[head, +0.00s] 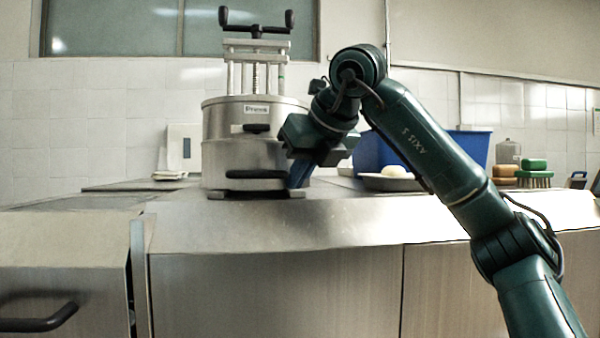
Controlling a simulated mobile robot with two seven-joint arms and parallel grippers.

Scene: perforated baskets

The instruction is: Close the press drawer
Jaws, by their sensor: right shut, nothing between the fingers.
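The press (222,125) is a round steel drum on the counter, with a "Press" label, a screw frame and a black two-armed handle on top. A small black handle (257,129) sits on its upper front. Low on its front is a wider dark handle or slot (255,174), above a flat steel base; I cannot tell how far the drawer stands out. My right gripper (299,176) points down at the press's right front side, shut and empty. Whether it touches the press is unclear. It hides part of the press's right side. My left gripper is not in view.
The steel counter (350,212) is clear in front of the press. Behind my right arm are a blue basket (468,144), a tray (375,181) with a pale round item, and brushes (534,172). A cabinet drawer (60,240) at lower left stands slightly out.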

